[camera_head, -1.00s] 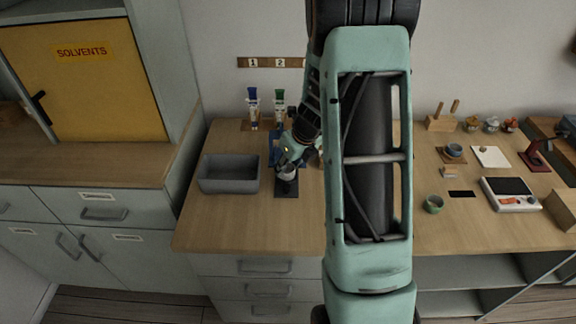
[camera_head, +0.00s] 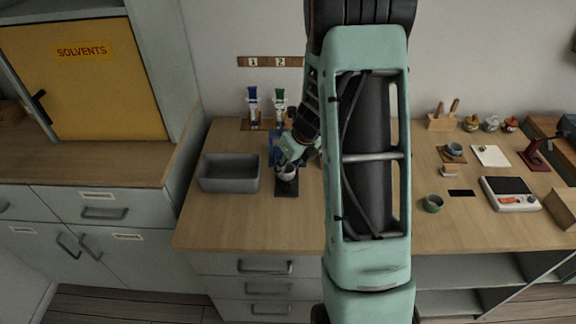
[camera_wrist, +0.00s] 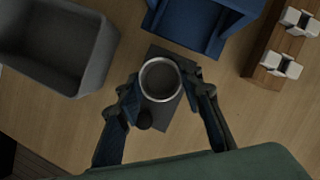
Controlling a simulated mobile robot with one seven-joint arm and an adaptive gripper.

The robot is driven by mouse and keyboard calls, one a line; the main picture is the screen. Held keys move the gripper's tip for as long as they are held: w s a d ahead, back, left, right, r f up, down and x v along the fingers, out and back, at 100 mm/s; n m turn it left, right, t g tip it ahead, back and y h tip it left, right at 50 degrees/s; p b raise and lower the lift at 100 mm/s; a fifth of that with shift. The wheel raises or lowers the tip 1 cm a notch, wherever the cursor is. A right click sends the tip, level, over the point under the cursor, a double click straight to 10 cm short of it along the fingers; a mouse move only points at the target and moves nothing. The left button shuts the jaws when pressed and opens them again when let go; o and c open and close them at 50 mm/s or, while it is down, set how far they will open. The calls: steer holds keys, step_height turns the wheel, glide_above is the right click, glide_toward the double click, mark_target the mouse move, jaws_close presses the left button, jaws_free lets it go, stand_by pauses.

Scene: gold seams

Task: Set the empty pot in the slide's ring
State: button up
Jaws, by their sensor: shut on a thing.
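The empty pot (camera_wrist: 160,78), a small round cup with a pale rim and grey inside, is between the two fingers of my gripper (camera_wrist: 162,92) in the wrist view. My gripper is shut on it. The pot (camera_head: 288,173) also shows below my gripper in the head view, over the slide. The slide is a dark flat plate (camera_head: 287,189) in front of the blue stand (camera_wrist: 190,22). A round dark knob (camera_wrist: 145,120) shows at its near end in the wrist view. The ring is hidden by the pot, so I cannot tell whether the pot is seated.
A grey open bin (camera_head: 229,174) stands just left of the slide. Two dispensers with blue (camera_head: 253,94) and green (camera_head: 279,95) tops stand behind. The bench front is clear.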

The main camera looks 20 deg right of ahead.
steer(key=shift+f, duration=0.25)
stand_by(0.4)
steer(key=o, duration=0.9)
steer(key=shift+r, duration=0.1)
steer(key=shift+p+v, duration=1.8)
steer(key=shift+v, duration=0.7)
steer(key=v, duration=1.2)
steer(key=shift+s, duration=0.1)
